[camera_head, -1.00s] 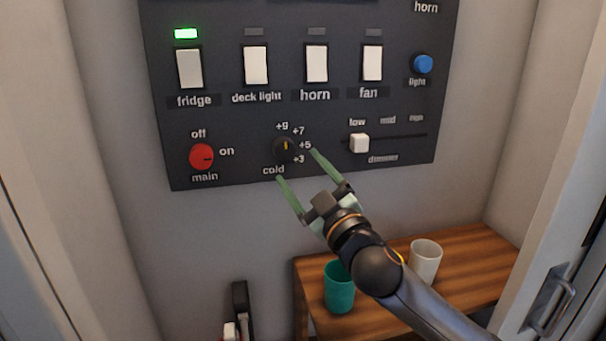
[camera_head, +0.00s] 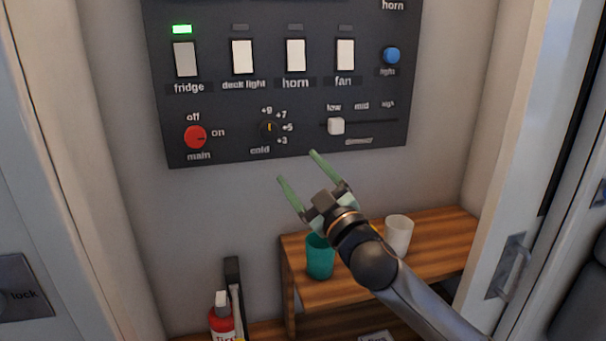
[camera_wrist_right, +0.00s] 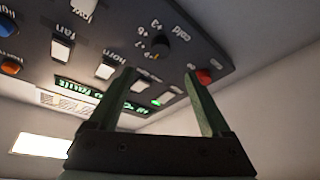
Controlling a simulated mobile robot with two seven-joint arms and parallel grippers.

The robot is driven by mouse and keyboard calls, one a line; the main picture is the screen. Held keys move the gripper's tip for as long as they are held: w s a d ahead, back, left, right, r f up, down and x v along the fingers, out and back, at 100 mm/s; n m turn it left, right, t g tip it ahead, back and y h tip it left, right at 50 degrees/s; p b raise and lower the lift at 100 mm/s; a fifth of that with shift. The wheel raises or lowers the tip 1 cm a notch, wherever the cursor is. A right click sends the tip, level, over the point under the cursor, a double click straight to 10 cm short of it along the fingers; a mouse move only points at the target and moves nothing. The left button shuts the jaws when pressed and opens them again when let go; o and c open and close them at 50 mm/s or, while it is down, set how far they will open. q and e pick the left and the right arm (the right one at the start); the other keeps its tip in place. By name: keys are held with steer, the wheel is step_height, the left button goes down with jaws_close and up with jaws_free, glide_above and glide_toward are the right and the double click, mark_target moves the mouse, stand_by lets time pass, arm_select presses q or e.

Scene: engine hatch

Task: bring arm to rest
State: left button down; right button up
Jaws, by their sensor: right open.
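My right gripper (camera_head: 296,166) is open and empty, its two green fingers apart below the dark control panel (camera_head: 300,155). It sits under the black cold knob (camera_head: 269,128) and clear of it as far as the head view shows. The same gripper (camera_wrist_right: 160,85) shows in the right wrist view, with the panel (camera_wrist_right: 215,75) beyond its fingers. That view also shows the cold knob (camera_wrist_right: 160,43) and the red main knob (camera_wrist_right: 204,76). My left gripper is not in view.
A wooden shelf (camera_head: 440,240) below carries a teal cup (camera_head: 320,258) and a white cup (camera_head: 398,235), close to my right arm. A red extinguisher (camera_head: 222,322) stands lower left. A door frame with a handle (camera_head: 508,268) is at right.

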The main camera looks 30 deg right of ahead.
stand_by(0.5)
